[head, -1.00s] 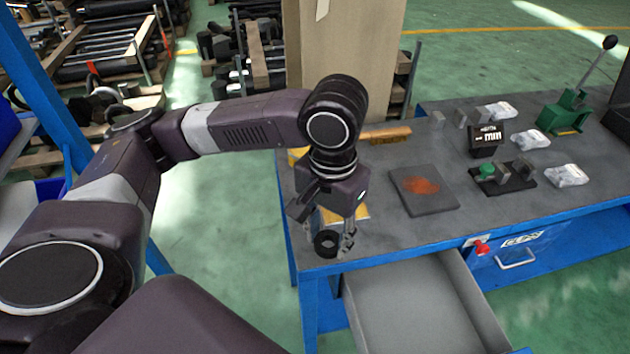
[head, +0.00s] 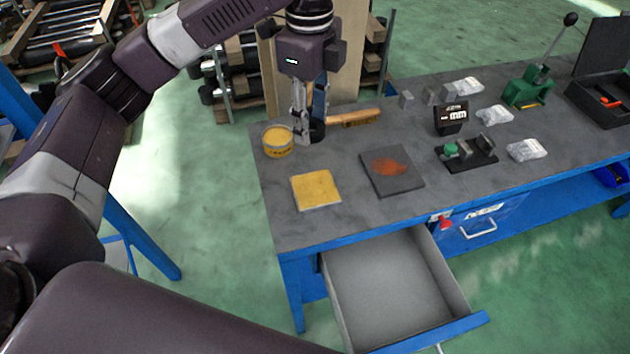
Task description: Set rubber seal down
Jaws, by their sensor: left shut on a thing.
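In the head view my left gripper (head: 308,132) points down over the far left part of the grey workbench (head: 350,222). It is shut on the rubber seal (head: 317,130), a small black ring partly hidden by the fingers. I cannot tell whether the seal touches the bench top. A yellow tin (head: 278,141) stands just left of the gripper, and a wooden-handled brush (head: 354,117) lies just right of it. My right gripper is not in view.
A yellow pad (head: 316,190) and a dark plate with a rusty patch (head: 391,171) lie nearer. An open, empty drawer (head: 390,287) juts out in front. Clamp blocks (head: 467,152), bags (head: 527,150) and a green lever press (head: 528,92) stand at right. The near left bench corner is bare.

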